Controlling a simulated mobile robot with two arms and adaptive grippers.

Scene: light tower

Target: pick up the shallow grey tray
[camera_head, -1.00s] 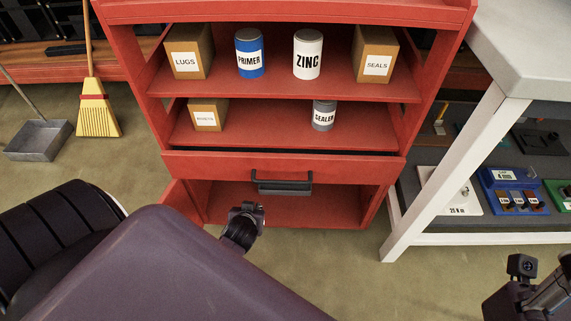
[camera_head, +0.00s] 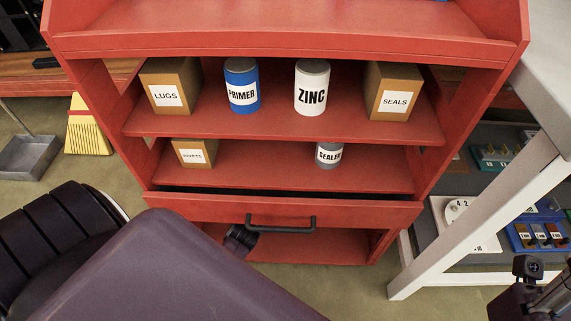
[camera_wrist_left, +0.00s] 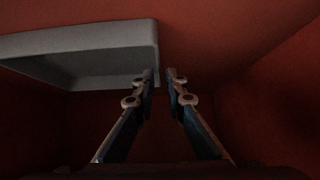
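The shallow grey tray (camera_wrist_left: 85,45) is at the upper left of the left wrist view, inside a dark red compartment. In the head view I cannot make it out now. My left gripper (camera_wrist_left: 160,74) has its fingertips at the tray's right edge, with a narrow gap between them. The left fingertip overlaps the tray's corner, and I cannot tell whether it touches. In the head view my left gripper (camera_head: 240,240) is at the cabinet's lower opening, its tips hidden behind the drawer front. My right gripper (camera_head: 520,300) is at the lower right, partly cut off, its fingers unclear.
The red cabinet (camera_head: 290,207) has a drawer with a dark handle (camera_head: 281,224) above the opening. Its shelves hold labelled boxes and cans. A white-legged bench (camera_head: 480,225) stands close on the right. A broom (camera_head: 88,125) and metal dustpan (camera_head: 28,156) are at the left.

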